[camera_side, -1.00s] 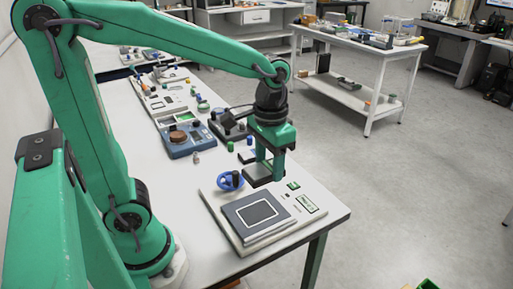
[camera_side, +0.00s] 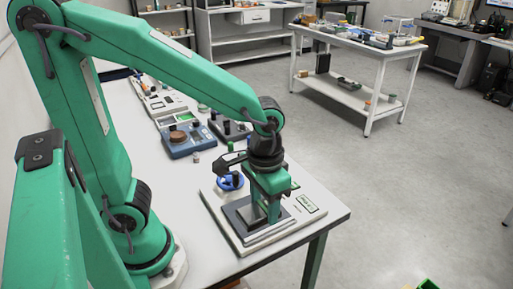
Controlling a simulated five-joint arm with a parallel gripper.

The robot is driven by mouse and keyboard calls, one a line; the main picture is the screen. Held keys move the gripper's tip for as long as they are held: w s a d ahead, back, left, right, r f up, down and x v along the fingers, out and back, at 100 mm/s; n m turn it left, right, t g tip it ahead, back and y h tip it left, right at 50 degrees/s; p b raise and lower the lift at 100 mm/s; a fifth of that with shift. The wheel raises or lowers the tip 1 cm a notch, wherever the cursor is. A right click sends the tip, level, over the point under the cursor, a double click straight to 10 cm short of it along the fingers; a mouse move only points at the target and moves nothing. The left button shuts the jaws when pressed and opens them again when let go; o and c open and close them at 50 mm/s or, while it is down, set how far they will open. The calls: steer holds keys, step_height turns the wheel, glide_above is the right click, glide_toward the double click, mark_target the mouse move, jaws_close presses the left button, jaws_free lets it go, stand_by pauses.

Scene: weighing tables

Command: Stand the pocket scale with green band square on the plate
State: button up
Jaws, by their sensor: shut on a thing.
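My gripper (camera_side: 264,214) points straight down over the plate of the white bench scale, at the near end of the table. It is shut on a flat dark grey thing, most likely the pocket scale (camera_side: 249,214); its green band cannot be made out. The dark plate (camera_side: 232,217) shows around and beside it, and the fingers hide part of both. The pocket scale is at or just above the plate; I cannot tell whether it touches or lies square.
The white scale body (camera_side: 292,224) carries a small display (camera_side: 307,203) at its right. A blue ring-shaped thing (camera_side: 226,184) stands behind the plate. A blue box device (camera_side: 188,141) and several small items stand farther back. The table's front left is clear.

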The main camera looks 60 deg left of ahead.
steer(key=shift+a, duration=0.1)
steer(key=w+a+f, duration=0.2)
steer(key=a, duration=0.1)
steer(key=w+a+f, duration=0.1)
steer(key=a+f, duration=0.1)
steer(key=a, duration=0.1)
steer(key=w+a+f, duration=0.2)
steer(key=a+f, duration=0.1)
steer(key=a, duration=0.1)
steer(key=shift+w, duration=0.35)
steer(key=shift+f, duration=2)
steer(key=o, duration=1.1)
steer(key=shift+f, duration=0.1)
steer(key=shift+r, duration=6.15)
